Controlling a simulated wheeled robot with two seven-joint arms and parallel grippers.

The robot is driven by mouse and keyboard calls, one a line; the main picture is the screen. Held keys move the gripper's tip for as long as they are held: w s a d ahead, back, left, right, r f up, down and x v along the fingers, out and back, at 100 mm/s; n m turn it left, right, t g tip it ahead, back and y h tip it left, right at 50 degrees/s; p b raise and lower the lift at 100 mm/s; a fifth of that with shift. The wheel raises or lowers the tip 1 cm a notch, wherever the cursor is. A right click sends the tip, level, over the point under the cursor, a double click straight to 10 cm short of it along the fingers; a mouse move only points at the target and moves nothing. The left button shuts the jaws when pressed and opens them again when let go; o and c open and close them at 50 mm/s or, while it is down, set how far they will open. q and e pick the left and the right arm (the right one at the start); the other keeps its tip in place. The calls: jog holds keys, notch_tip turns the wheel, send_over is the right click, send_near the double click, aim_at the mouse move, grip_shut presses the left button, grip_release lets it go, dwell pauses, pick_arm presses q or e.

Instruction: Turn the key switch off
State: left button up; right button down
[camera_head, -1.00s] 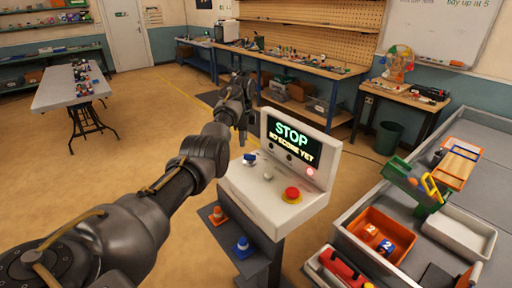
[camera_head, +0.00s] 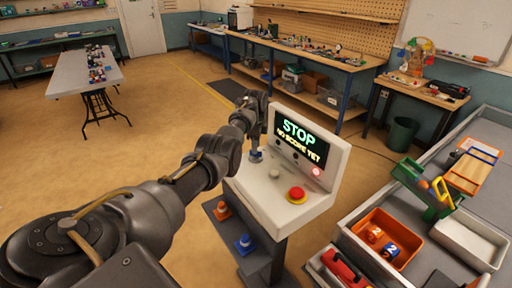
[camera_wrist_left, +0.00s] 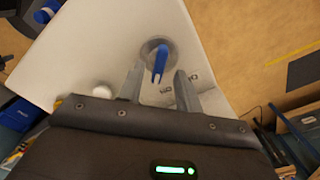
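The key switch (camera_wrist_left: 160,58) has a blue key standing in a round grey collar on the white console; it also shows in the head view (camera_head: 256,155) under my left gripper. In the left wrist view, my left gripper (camera_wrist_left: 157,80) has its two fingers apart, with the blue key in line with the gap between them. I cannot tell whether a finger touches it. In the head view the left gripper (camera_head: 255,142) reaches the console's far left corner. The console (camera_head: 258,195) has a screen (camera_head: 300,139) reading "STOP". My right gripper is not in view.
An orange bin (camera_head: 352,232) and a grey bench stand at right. Floor at left is open.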

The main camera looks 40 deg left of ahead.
pick_arm(q)
jog(key=shift+s+f, duration=0.1)
jog(key=shift+f, duration=1.05)
grip_shut()
